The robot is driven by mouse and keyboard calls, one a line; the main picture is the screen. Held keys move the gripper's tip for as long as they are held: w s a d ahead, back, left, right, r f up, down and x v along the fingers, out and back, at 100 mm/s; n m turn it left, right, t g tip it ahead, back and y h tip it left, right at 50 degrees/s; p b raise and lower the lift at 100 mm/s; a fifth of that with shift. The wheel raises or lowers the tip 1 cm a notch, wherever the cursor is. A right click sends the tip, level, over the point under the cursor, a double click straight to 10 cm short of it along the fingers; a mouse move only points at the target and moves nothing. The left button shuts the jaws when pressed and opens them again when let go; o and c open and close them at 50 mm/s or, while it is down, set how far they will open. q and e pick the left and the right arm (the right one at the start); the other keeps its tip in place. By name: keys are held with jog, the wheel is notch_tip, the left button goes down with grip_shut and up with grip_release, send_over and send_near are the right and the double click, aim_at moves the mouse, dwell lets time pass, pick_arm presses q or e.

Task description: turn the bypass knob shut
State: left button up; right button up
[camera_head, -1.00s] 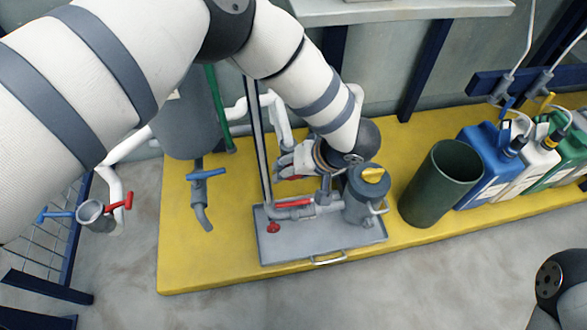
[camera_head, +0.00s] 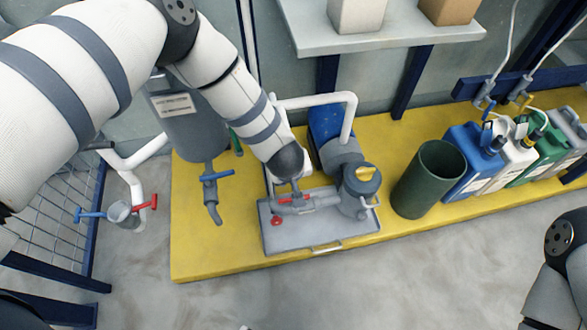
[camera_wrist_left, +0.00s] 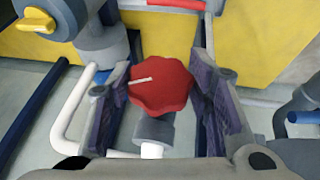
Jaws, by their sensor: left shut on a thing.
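The bypass knob (camera_wrist_left: 160,85) is a red, lobed knob with a white line pointing to the left in the left wrist view. A grey stem and a white pipe piece show below it. My left gripper (camera_wrist_left: 163,98) has one dark finger on each side of the knob and is shut on it. In the head view, my left wrist reaches down over the pipework on the grey tray (camera_head: 325,237), and it largely hides the knob there. My right gripper is out of view; only part of my right arm shows at the lower right.
A grey filter housing with a yellow top (camera_head: 362,178) stands right of my left gripper. A small red knob (camera_head: 276,221) is at the tray's left. A dark green bin (camera_head: 425,180) and several jugs (camera_head: 472,155) stand further right. A tank (camera_head: 190,130) stands left.

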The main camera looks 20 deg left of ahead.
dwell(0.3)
pick_arm(q)
jog(key=o, duration=1.2)
jog(key=shift+c, duration=0.2)
jog(key=a+v, duration=0.1)
jog(key=v, duration=1.1)
jog(key=shift+s+d, duration=0.2)
jog(key=shift+d, duration=0.2)
jog(key=shift+f, duration=0.1)
